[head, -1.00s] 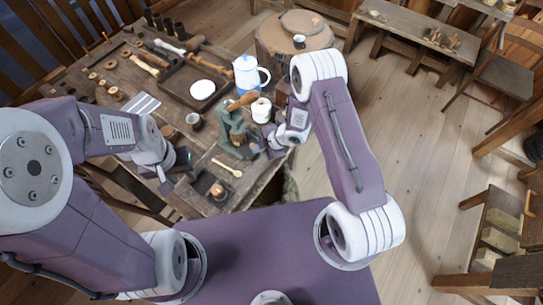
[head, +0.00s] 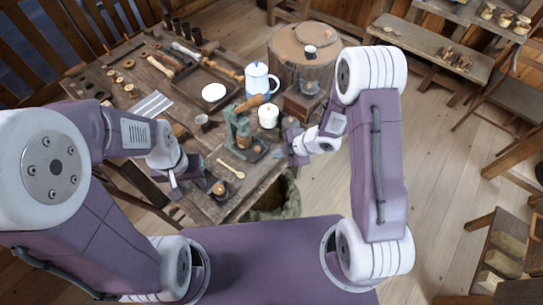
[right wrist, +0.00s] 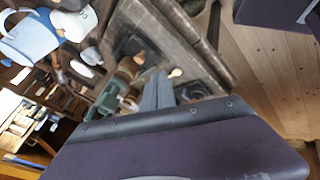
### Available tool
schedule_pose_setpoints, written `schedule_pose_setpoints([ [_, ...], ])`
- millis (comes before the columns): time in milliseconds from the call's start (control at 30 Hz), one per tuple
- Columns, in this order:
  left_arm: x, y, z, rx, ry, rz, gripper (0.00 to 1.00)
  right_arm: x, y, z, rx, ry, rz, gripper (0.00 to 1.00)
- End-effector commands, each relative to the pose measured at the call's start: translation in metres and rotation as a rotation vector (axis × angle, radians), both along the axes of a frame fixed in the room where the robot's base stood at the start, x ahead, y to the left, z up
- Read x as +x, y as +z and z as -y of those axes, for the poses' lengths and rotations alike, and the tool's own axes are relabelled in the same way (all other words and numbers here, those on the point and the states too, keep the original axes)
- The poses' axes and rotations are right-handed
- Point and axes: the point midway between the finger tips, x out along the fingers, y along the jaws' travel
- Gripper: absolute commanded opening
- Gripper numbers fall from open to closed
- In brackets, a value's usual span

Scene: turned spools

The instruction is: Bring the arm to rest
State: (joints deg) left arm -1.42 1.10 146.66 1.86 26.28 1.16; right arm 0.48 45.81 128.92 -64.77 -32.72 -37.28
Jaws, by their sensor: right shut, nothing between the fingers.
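My right gripper (head: 292,147) is shut and empty, just beyond the table's right edge, to the right of the green cast tool (head: 240,128). In the right wrist view its grey fingers (right wrist: 158,92) lie together, with the green tool (right wrist: 120,82) behind them. My right arm is bent, its elbow raised at the right. My left gripper (head: 174,184) hangs over the front left of the table; its fingers are small and partly hidden by the wrist, so I cannot tell their opening.
The wooden table (head: 190,205) holds a blue and white kettle (head: 260,77), a white jar (head: 268,116), a white plate (head: 214,93), a wooden spoon (head: 231,168) and several turned pieces. A round barrel-like stand (head: 298,48) is behind. Open floor (head: 440,130) lies to the right.

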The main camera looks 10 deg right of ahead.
Motion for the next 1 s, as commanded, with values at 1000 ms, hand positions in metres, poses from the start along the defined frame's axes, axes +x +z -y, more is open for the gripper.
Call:
schedule_pose_setpoints([
  [1000,0.0,-0.016,0.0,0.0,0.0,0.0,0.36,-0.096,0.112,0.114,0.051,-1.527,-0.454,0.0],
])
